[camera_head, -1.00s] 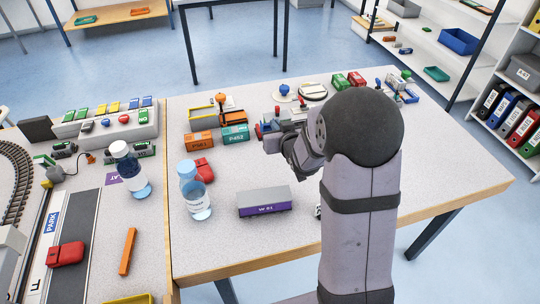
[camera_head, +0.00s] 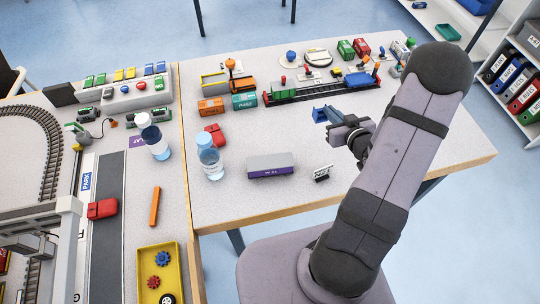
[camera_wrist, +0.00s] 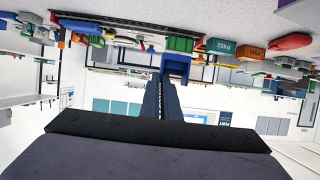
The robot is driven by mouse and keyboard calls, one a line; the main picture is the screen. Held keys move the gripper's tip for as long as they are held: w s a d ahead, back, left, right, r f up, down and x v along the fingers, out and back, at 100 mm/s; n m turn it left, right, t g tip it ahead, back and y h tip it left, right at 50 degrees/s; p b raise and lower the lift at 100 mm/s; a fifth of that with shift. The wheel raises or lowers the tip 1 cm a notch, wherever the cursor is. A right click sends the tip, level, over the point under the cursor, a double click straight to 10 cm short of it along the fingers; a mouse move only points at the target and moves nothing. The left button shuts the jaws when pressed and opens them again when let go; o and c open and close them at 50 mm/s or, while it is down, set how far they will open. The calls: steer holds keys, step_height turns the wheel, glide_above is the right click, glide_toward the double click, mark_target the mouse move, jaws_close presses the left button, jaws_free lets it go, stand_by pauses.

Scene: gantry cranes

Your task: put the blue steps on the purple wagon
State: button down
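The purple wagon (camera_head: 270,171), with a grey top and white lettering on its side, stands upright on the table in the head view. My gripper (camera_head: 338,122) is to the right of it and farther back, above the table. It is shut on the blue steps (camera_head: 324,115), which stick out to the left of the fingers. In the wrist view the blue steps (camera_wrist: 177,66) show at the tips of the two dark fingers, which partly hide them.
A bottle (camera_head: 211,163) stands close left of the wagon, with a red object (camera_head: 215,133) behind it. A small black-and-white sign (camera_head: 322,173) is right of the wagon. A train on a track (camera_head: 320,89) lies behind my gripper. Table around the wagon's front is clear.

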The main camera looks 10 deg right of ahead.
steer(key=s+a+r+n+g+y, duration=0.2)
steer(key=s+a+n+y, duration=0.15)
steer(key=a, duration=0.55)
steer(key=s+a+r+n+g+y, duration=0.25)
steer(key=a+n+y, duration=0.25)
steer(key=a, duration=0.4)
glide_above(280, 161)
steer(key=shift+t, duration=0.25)
steer(key=shift+f, duration=5.5)
steer(key=shift+f, duration=0.15)
steer(key=c, duration=2.4)
jaws_free()
steer(key=shift+c, duration=0.2)
steer(key=o, duration=0.4)
